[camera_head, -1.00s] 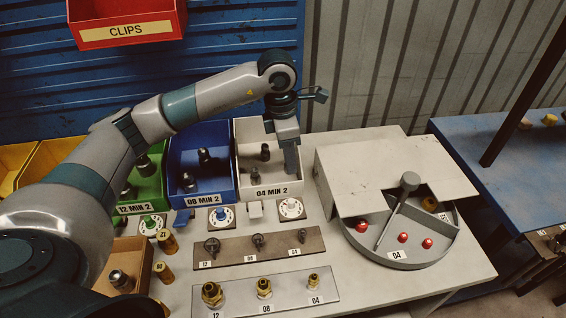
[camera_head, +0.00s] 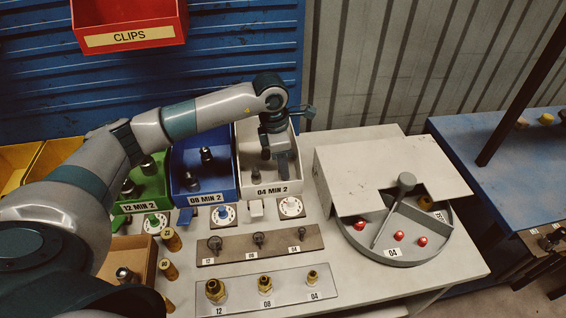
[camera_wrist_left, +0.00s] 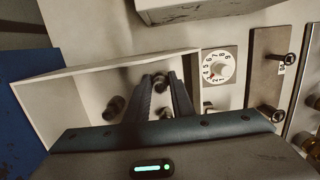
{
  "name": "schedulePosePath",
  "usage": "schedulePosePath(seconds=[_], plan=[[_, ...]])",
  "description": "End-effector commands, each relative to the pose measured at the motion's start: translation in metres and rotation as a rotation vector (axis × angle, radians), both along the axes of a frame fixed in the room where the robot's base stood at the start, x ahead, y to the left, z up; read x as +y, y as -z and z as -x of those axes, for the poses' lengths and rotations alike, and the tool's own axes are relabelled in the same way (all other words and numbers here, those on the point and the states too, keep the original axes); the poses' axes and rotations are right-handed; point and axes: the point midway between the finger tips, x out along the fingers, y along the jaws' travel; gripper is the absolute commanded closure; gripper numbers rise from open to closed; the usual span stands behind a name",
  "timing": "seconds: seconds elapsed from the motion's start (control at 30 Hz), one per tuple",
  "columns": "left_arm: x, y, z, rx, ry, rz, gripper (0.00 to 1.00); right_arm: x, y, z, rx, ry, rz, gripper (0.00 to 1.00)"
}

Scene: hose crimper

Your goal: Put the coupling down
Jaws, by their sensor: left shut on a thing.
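My left gripper (camera_head: 284,176) is over the white bin labelled 04 MIN 2 (camera_head: 271,189), with its fingers pointing down into it. In the left wrist view its two fingers (camera_wrist_left: 163,84) are close together, shut on a small dark coupling (camera_wrist_left: 159,80) between the tips. The gripper hides much of the bin in the head view. Another dark coupling (camera_wrist_left: 115,107) stands in the bin beside the fingers. Whether the held coupling touches the bin floor I cannot tell. My right gripper is not in view.
The blue bin (camera_head: 205,198) is left of the white bin, then the green bin (camera_head: 133,207). A dial (camera_head: 291,207) sits in front of the white bin. The round crimper tray (camera_head: 392,262) is to the right. Gauge plates (camera_head: 285,244) lie in front.

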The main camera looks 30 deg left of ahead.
Motion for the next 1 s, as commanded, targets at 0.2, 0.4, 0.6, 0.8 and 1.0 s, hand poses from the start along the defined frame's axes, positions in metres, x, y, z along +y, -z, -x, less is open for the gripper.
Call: schedulePosePath(seconds=[0.2,0.4,0.6,0.8,1.0], plan=[[0.0002,0.0042,-0.0004,-0.001,0.000,-0.001,1.00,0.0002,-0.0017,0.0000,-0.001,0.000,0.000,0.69],[0.0001,0.0065,-0.0003,-0.001,0.000,-0.001,1.00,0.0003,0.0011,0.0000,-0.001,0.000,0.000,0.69],[0.0001,0.0067,-0.0002,-0.001,0.000,-0.001,0.60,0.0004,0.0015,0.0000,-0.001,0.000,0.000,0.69],[0.0001,0.0066,-0.0002,-0.001,0.000,-0.001,0.60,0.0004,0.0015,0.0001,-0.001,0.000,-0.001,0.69],[0.0001,0.0035,-0.0002,-0.001,0.000,-0.001,0.60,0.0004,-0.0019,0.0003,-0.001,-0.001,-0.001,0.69]])
